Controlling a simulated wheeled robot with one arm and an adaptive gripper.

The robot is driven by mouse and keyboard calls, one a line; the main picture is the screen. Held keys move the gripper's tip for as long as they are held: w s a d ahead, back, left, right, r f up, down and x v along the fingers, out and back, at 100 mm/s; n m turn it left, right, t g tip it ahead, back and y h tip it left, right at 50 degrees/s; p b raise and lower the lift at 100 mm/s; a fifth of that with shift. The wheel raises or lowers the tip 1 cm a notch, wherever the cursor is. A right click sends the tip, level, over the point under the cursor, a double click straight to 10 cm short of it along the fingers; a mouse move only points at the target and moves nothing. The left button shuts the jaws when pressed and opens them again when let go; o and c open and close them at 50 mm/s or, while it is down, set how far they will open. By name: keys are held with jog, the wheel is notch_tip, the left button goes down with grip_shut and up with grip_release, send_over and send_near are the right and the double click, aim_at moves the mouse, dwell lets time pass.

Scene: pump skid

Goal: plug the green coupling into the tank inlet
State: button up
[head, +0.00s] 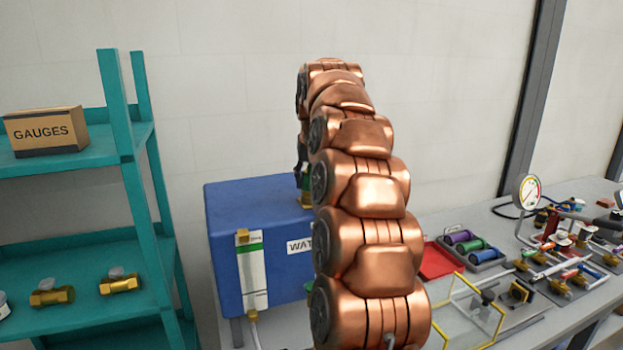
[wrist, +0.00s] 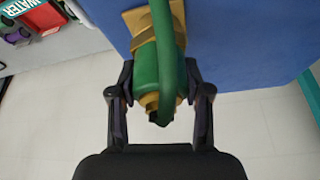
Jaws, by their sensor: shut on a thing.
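The green coupling (wrist: 146,68) has a green body and brass end parts, and a green hose (wrist: 166,50) runs across it. My gripper (wrist: 160,76) is shut on it, one dark finger on each side. The brass square fitting of the tank inlet (wrist: 133,18) is on the blue tank, just beyond the coupling in the wrist view. The coupling lines up with this fitting, but whether it is seated or only close is hidden. In the head view, the blue tank (head: 275,215) is partly behind my copper arm, and the brass inlet (head: 306,200) barely shows.
A teal shelf (head: 90,160) with a GAUGES box (head: 45,131) and brass valves (head: 120,284) stands at the left. A bench at the right holds a red tray (head: 440,261), coloured cylinders (head: 480,246), a yellow frame (head: 470,308) and a gauge (head: 526,192). The wall behind is bare.

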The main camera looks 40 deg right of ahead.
jog(key=o, duration=1.4)
jog(key=shift+c, duration=0.2)
jog(key=shift+v, duration=3.75)
jog(key=shift+a, duration=0.1)
